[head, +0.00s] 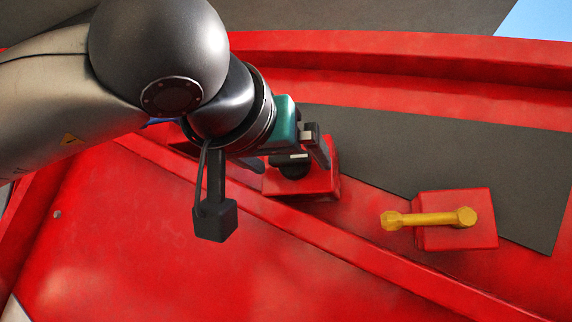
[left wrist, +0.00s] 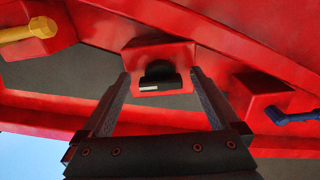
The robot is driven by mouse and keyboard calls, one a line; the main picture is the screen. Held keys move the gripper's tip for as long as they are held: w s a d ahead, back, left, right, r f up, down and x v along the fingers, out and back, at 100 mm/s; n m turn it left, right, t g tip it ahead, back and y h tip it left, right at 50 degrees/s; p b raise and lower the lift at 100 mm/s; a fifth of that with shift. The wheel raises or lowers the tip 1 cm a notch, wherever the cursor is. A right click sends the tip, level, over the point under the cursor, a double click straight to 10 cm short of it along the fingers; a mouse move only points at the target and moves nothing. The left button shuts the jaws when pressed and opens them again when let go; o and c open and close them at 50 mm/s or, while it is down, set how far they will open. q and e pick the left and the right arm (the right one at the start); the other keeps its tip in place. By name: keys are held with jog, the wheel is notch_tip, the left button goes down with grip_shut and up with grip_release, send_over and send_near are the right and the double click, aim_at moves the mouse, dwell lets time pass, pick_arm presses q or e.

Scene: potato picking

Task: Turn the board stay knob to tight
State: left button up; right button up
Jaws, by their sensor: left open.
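A black round knob (head: 293,170) sits on a red block (head: 322,183) fixed to the red machine's panel. In the left wrist view the knob (left wrist: 160,71) shows with a pale mark on its near edge, on its red block (left wrist: 158,49). My left gripper (head: 291,160) is open, with its fingers close about the knob in the head view. In the left wrist view the knob lies between the open fingers (left wrist: 160,78), with a gap on each side. Contact is not visible. My right gripper is not in view.
A yellow handle (head: 428,219) on another red block stands to the right of the knob. A blue handle (left wrist: 291,115) on a red block is on the other side. A dark grey panel (head: 400,150) lies behind, and a red rail (head: 380,270) runs below.

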pick_arm(q)
notch_tip(320, 180, up, 20)
jog(key=p, duration=0.4)
dwell(0.6)
